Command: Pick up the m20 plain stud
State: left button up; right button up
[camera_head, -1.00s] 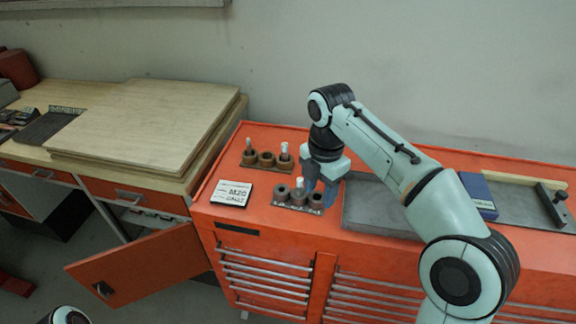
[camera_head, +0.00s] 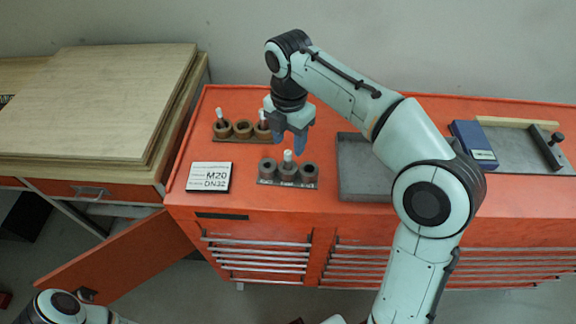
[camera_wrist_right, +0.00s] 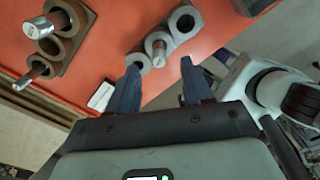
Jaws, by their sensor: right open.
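A grey rack (camera_head: 287,182) on the orange cabinet holds three grey cups, with one pale stud (camera_head: 288,156) upright in the middle cup. That stud also shows in the right wrist view (camera_wrist_right: 156,46). Behind it, a brown rack (camera_head: 243,138) holds two pale studs, the left one (camera_head: 220,115) and the right one (camera_head: 263,118). I cannot tell by looks which is the M20 plain stud. My right gripper (camera_head: 291,142) is open, pointing down, empty, above and just behind the grey rack. In the wrist view its blue fingertips (camera_wrist_right: 160,65) appear either side of the grey rack's stud. My left gripper is out of view.
A card reading M20 DN32 (camera_head: 209,177) lies left of the grey rack. A grey tray (camera_head: 365,180) and a blue box (camera_head: 473,145) lie to the right. Wooden boards (camera_head: 100,100) are stacked on the bench at left, above an open orange door (camera_head: 115,262).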

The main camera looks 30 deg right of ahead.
aim_at(288, 152)
jog(key=shift+w+f, duration=0.1)
jog(key=shift+f, duration=0.55)
notch_tip(288, 152, down, 4)
jog(key=shift+f+b, duration=0.1)
jog(key=shift+b, duration=0.5)
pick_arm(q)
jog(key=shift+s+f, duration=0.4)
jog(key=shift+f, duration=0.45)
pick_arm(e)
jog(key=shift+c, duration=0.3)
grip_shut()
